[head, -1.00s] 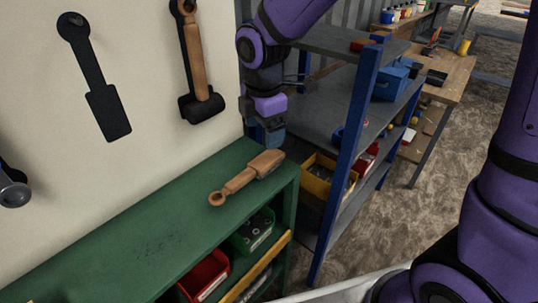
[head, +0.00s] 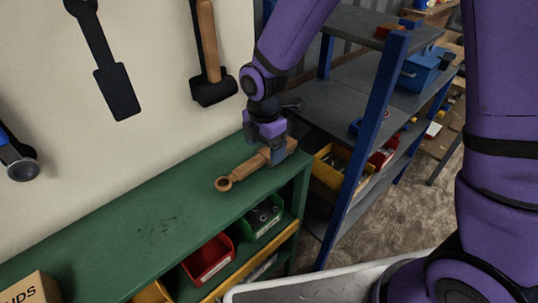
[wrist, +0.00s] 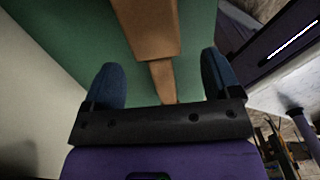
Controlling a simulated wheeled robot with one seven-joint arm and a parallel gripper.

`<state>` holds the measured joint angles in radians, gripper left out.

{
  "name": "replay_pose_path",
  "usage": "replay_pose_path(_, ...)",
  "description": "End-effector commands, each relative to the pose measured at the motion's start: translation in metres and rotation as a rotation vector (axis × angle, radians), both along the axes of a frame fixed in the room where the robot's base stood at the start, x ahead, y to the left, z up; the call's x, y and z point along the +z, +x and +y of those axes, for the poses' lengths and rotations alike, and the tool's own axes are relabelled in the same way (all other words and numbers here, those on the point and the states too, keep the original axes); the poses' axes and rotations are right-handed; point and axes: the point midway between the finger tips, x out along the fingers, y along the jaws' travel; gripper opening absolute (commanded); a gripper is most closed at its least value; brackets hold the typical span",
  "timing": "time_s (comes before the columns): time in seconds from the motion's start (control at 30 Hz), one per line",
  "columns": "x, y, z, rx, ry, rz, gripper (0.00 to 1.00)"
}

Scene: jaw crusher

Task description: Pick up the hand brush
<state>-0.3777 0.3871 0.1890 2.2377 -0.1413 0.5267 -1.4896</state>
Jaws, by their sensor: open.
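The hand brush (head: 242,170) lies on the green bench top (head: 150,215), near its right end. It is wooden, with a ring at the handle end towards the lower left. In the wrist view the brush (wrist: 150,28) runs down between the two blue fingertips. My gripper (head: 277,150) is over the brush's right end and hides part of it in the head view. In the wrist view my gripper (wrist: 165,85) is open, its fingers apart on either side of the brush. I cannot tell how far above the bench the fingertips are.
A wall with a hanging hammer (head: 208,45) and a black tool outline (head: 105,60) stands behind the bench. Red (head: 208,260) and green (head: 258,217) bins sit on the shelf below. A blue-framed rack (head: 370,125) stands close on the right.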

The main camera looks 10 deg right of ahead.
Motion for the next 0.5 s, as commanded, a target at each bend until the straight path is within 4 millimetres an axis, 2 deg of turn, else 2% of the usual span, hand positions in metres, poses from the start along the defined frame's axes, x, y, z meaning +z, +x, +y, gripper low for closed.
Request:
replay_pose_path(0.2,-0.03,0.0,0.004,0.002,-0.002,0.002,0.83)
replay_pose_path(0.5,-0.039,0.001,0.004,0.0,0.0,0.0,0.83)
